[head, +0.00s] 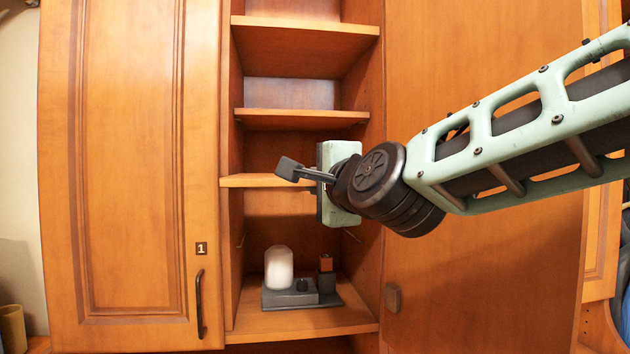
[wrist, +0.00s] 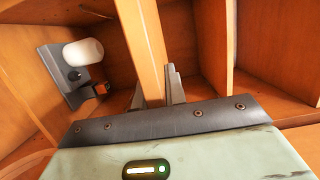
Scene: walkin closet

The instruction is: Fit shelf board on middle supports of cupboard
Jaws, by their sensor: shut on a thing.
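The wooden shelf board (head: 262,181) is roughly level at the cupboard opening in the head view. Its left end overlaps the cupboard's left front edge. My gripper (wrist: 155,92) is shut on the board's front edge; in the wrist view the board (wrist: 146,45) runs away between the fingers. In the head view the gripper's green body (head: 340,185) hides the board's right part. Small support pins show on the cupboard's left wall (head: 240,241) and right wall (head: 352,236), below the board and apart from it. The rear supports cannot be made out.
Two fixed shelves (head: 300,113) are above the board. On the cupboard floor a dark tray (head: 300,303) carries a white cylinder (head: 279,267) and small dark items. The left door (head: 130,180) is marked 1. Free space lies between board and tray.

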